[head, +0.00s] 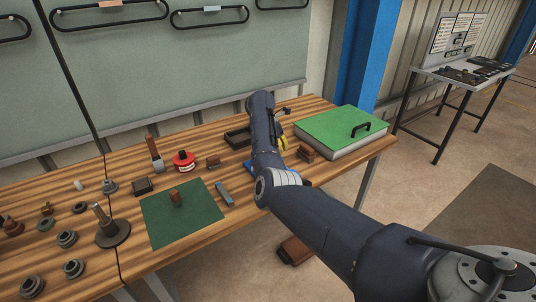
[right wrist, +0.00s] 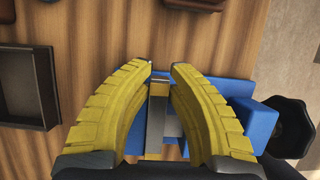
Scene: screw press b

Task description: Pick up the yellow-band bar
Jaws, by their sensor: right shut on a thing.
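In the right wrist view, my right gripper (right wrist: 161,66) has its two yellow ridged fingers closed around a narrow metal bar with a yellowish band (right wrist: 159,89). The bar is at a blue block-like fixture (right wrist: 236,90) with a dark knob on its right. I cannot tell whether the bar still touches the fixture. In the head view, a yellow finger (head: 282,143) shows past my right arm, which hides the bar. A bit of the blue fixture (head: 250,167) shows left of the arm. My left gripper is not in view.
A green mat (head: 160,228) carries a small brown cylinder (head: 176,199); a grey block (head: 225,194) lies beside it. A red tin (head: 183,161) and a dark tray (right wrist: 24,85) are nearby. A green-topped case (head: 335,132) stands right. Several round metal parts lie left.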

